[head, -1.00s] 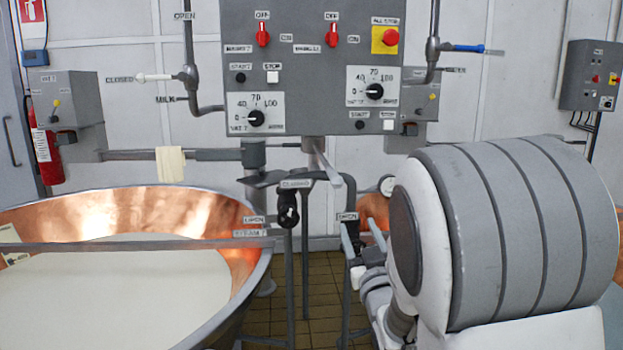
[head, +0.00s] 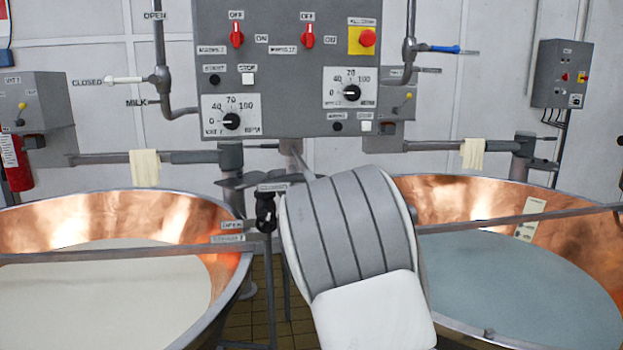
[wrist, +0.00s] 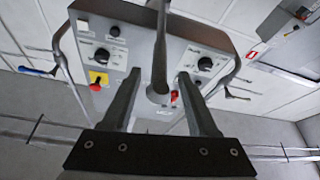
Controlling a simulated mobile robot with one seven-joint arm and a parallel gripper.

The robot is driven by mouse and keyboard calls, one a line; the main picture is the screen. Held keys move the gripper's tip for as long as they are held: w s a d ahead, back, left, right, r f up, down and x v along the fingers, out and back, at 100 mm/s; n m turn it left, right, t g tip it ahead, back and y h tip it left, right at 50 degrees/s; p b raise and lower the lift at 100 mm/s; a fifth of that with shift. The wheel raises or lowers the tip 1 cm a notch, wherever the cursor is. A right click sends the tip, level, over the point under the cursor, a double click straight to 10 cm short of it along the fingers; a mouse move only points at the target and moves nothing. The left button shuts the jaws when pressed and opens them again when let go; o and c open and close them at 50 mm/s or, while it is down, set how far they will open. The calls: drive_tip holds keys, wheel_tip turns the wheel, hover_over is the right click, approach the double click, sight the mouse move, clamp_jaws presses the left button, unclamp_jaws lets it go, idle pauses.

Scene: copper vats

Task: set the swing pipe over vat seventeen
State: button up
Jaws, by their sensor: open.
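A grey pipe (head: 294,158), apparently the swing pipe, comes out under the control panel in the head view; my arm hides its lower part. In the wrist view a grey pipe (wrist: 159,45) runs down from the top edge to a rounded end between my fingers in the picture. My gripper (wrist: 158,76) is open; I cannot tell whether it touches the pipe. The left copper vat (head: 150,217) holds white liquid. The right copper vat (head: 440,202) holds blue-grey liquid. I cannot read which is vat seventeen.
The control panel (head: 285,70) with red knobs and dials stands ahead. A bar (head: 110,249) crosses the left vat, another (head: 530,219) the right one. Cloths (head: 145,167) hang on rails behind. A black-topped valve (head: 265,210) stands between the vats.

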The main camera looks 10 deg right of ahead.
drive_tip(key=shift+p+x, duration=0.35)
drive_tip(key=shift+x, duration=2.6)
drive_tip(key=shift+c, duration=0.2)
clamp_jaws()
